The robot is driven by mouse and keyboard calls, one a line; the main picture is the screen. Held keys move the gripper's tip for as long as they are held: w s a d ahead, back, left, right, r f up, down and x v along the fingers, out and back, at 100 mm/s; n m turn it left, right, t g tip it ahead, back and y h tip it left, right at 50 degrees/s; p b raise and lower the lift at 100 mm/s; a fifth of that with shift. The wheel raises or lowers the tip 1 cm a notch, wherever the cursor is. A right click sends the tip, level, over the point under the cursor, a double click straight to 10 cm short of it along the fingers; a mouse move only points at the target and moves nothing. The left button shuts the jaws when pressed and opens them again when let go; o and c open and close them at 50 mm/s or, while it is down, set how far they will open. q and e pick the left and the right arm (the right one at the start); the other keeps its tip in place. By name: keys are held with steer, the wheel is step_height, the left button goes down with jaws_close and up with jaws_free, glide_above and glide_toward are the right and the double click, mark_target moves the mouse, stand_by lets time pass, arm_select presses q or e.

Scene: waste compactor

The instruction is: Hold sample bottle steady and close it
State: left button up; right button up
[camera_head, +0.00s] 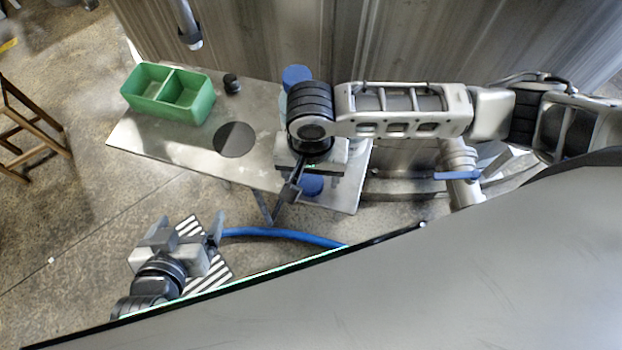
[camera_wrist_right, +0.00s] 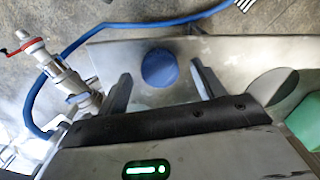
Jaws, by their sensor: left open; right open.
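A round blue cap (camera_head: 312,185) is near the front edge of the metal table. In the right wrist view the blue cap (camera_wrist_right: 160,68) shows from above, between my two fingers; I cannot tell whether it tops a bottle. A second blue-topped object (camera_head: 296,74), apparently a bottle, stands at the table's back, partly hidden by my right arm. My right gripper (camera_wrist_right: 161,78) is open, with visible gaps between its fingers and the cap. My left gripper (camera_head: 187,236) is open and empty, off the table at lower left.
A green two-compartment box (camera_head: 168,92) and a small black object (camera_head: 232,84) stand on the table (camera_head: 165,143) at its back left. A dark disc (camera_head: 234,140) marks its middle. A blue hose (camera_head: 280,234) runs below the front edge. A pipe valve (camera_head: 458,174) is to the right.

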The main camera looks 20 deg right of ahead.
steer(key=shift+f, duration=0.5)
steer(key=c, duration=1)
steer(key=shift+c, duration=0.2)
